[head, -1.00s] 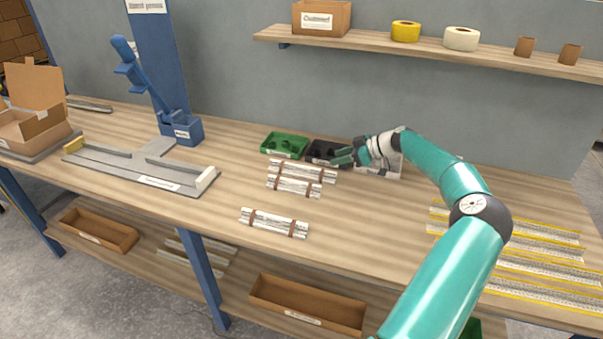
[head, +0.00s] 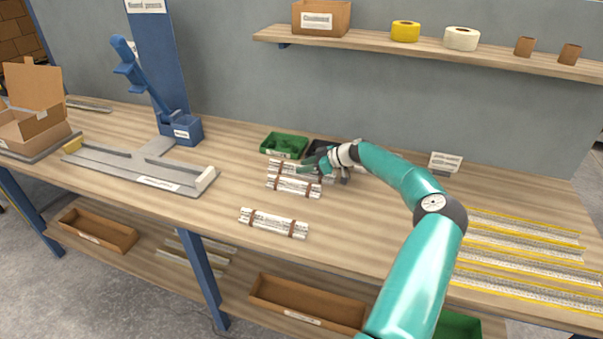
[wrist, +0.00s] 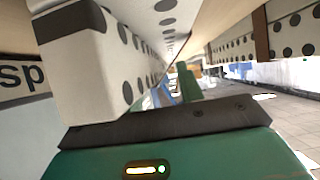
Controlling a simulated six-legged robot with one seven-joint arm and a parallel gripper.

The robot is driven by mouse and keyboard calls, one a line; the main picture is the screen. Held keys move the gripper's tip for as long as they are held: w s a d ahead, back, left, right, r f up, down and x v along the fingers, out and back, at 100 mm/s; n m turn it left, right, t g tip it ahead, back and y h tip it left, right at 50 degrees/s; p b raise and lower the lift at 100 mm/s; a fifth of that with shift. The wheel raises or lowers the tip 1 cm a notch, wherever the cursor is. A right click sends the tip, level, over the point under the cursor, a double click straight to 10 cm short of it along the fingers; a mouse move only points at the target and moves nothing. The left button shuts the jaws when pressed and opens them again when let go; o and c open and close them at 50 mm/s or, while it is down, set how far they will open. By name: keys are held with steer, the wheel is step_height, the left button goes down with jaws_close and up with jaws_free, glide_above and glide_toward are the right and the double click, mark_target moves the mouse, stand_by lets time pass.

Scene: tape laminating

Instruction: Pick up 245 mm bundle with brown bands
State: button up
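Three pale bundles with brown bands lie on the bench in the head view: a back bundle (head: 285,167), a shorter-looking middle bundle (head: 293,187) and a front bundle (head: 273,222). No length marking is readable on them. My gripper (head: 313,164) is low over the right part of the back bundle and covers some of it; contact cannot be told. In the wrist view, a green part of my gripper (wrist: 185,150) fills the bottom, with dotted white faces close by. The gap between the fingers is not clear.
A green tray (head: 284,145) and a partly hidden black tray (head: 318,146) stand just behind the bundles. A grey fixture (head: 140,175) and blue press (head: 181,130) are left. Yellow-edged strips (head: 520,260) lie at right. The bench around the front bundle is clear.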

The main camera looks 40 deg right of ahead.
jaws_close()
steer(key=shift+r, duration=0.15)
